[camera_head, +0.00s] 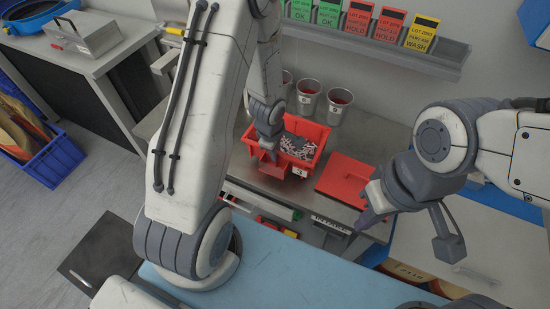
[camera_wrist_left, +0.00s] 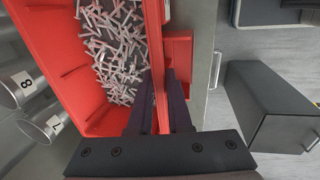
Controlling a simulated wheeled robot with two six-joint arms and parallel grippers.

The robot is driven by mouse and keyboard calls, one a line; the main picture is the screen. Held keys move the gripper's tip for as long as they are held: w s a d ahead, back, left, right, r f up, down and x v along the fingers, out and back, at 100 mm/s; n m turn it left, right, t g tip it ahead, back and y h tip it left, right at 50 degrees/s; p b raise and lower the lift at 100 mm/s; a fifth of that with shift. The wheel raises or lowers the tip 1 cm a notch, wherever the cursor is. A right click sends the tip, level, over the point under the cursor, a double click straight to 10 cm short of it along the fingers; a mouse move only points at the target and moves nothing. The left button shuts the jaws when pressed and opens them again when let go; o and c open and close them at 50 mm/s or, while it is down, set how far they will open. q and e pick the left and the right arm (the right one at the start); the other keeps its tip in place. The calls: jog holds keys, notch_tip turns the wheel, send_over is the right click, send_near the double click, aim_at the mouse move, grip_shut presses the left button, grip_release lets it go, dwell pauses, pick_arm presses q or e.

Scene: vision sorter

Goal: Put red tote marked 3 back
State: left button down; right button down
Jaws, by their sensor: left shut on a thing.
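The red tote (camera_head: 292,152) stands on the grey bench in the head view, with a small white tag on its front. It holds many loose screw-like metal parts, which show clearly in the left wrist view. My left gripper (camera_head: 268,151) is shut on the tote's near-left wall. In the left wrist view its dark fingers (camera_wrist_left: 158,105) straddle the red tote wall (camera_wrist_left: 158,50). My right gripper (camera_head: 368,217) hangs over the bench's front edge, right of the tote, apart from it; its finger gap is unclear.
A flat red square (camera_head: 345,178) lies right of the tote. Metal cups (camera_head: 307,97) stand behind it. Coloured cards (camera_head: 358,18) line a wall rail. Tools (camera_head: 262,205) lie at the front, by a light-blue surface (camera_head: 270,270). A blue crate (camera_head: 50,160) stands at left.

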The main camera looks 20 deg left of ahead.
aim_at(277, 164)
pick_arm(q)
notch_tip(277, 164, down, 3)
jog(key=shift+w+f+b, duration=0.1)
jog(key=shift+b, duration=0.85)
jog(key=c, duration=0.8)
grip_release()
jog(key=shift+c, duration=0.2)
